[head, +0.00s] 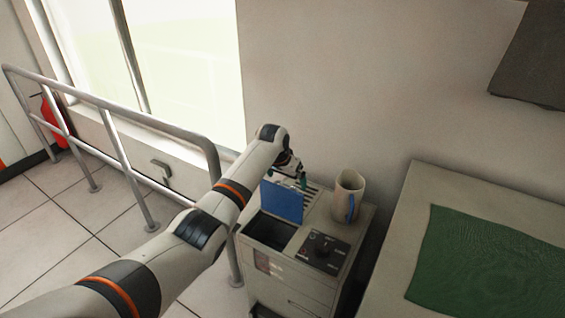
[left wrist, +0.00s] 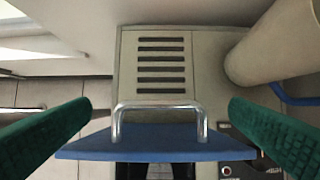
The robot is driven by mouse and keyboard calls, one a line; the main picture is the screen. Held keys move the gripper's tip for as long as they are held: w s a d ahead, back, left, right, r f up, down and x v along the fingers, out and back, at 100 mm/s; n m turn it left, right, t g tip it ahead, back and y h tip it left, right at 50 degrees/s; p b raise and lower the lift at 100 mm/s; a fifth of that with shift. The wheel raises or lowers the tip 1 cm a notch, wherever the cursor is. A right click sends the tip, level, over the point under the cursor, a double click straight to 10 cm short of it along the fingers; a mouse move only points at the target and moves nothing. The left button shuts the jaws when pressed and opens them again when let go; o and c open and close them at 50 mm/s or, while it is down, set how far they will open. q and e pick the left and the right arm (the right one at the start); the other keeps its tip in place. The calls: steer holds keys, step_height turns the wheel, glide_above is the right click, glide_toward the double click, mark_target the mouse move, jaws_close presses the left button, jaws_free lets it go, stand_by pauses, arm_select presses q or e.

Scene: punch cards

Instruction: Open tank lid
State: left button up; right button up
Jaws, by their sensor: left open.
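The blue tank lid (head: 283,202) stands raised, tilted up, at the back edge of the tank's dark opening (head: 268,232) on the grey machine. In the left wrist view the lid (left wrist: 145,145) shows as a narrow blue band with a metal loop handle (left wrist: 160,107) on it. My left gripper (head: 297,178) is behind and above the lid's top edge. Its green fingers (left wrist: 160,106) are open and wide apart, one on each side of the handle, with visible gaps to it. My right gripper is out of view.
A cream mug (head: 348,196) with a blue handle stands on the machine, right of the lid. A black dial panel (head: 322,250) is in front of it. A metal railing (head: 110,110) runs at left. A table with a green mat (head: 480,262) is at right.

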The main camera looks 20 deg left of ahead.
arm_select(q)
steer(key=v, duration=0.7)
steer(key=shift+p, duration=0.3)
steer(key=shift+d+f, duration=0.1)
